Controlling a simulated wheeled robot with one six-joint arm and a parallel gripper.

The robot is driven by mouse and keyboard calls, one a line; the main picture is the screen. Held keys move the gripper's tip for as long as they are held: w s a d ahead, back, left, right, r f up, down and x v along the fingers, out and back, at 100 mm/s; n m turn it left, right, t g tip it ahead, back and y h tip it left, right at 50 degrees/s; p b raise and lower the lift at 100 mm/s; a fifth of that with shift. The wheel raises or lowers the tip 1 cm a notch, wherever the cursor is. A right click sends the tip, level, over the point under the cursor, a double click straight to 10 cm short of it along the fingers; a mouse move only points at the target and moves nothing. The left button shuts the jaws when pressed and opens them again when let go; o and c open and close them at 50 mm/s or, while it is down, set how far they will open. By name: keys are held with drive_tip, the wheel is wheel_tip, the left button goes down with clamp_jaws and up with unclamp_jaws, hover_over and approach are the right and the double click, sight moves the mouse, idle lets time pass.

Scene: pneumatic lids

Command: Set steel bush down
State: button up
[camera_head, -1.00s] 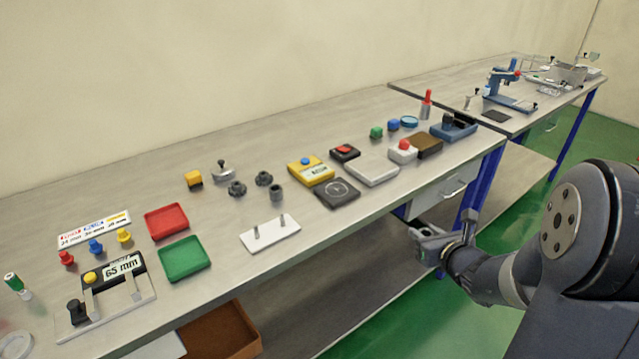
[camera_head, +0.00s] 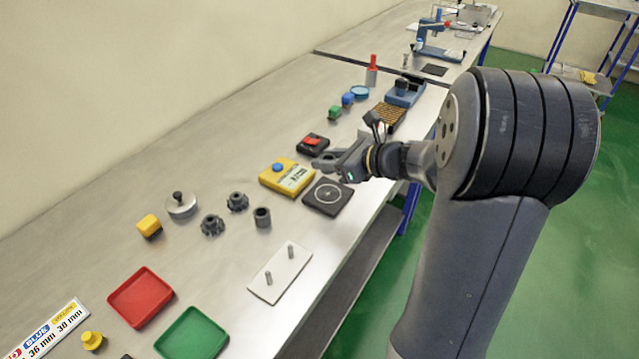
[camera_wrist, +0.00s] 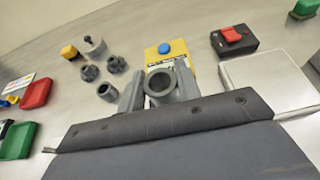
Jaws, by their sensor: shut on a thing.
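The steel bush (camera_wrist: 150,87), a grey ring with an open bore, is between the fingers of my gripper (camera_wrist: 159,88) in the wrist view. My gripper is shut on it. In the head view my gripper (camera_head: 324,163) is above the bench, by the yellow box with a blue button (camera_head: 288,178) and the black square pad with a white circle (camera_head: 328,196). The bush is hard to make out there. The gap between the bush and the bench top cannot be told.
A dark hollow cylinder (camera_head: 262,217) and two dark knobbed parts (camera_head: 212,225) stand left of the pad. A white plate with two pins (camera_head: 280,273) lies near the front edge. A red-buttoned black box (camera_head: 312,145) is behind my gripper. Red (camera_head: 141,297) and green (camera_head: 191,334) trays lie lower left.

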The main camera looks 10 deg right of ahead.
sight(328, 194)
drive_tip(key=shift+f, duration=3.6)
drive_tip(key=shift+b, duration=0.3)
drive_tip(key=shift+f, duration=0.25)
drive_tip(key=o, duration=1)
drive_tip(key=shift+o, duration=0.2)
drive_tip(key=shift+r, duration=0.15)
drive_tip(key=shift+r, duration=0.25)
drive_tip(key=v, duration=1.2)
drive_tip(key=shift+f, duration=0.25)
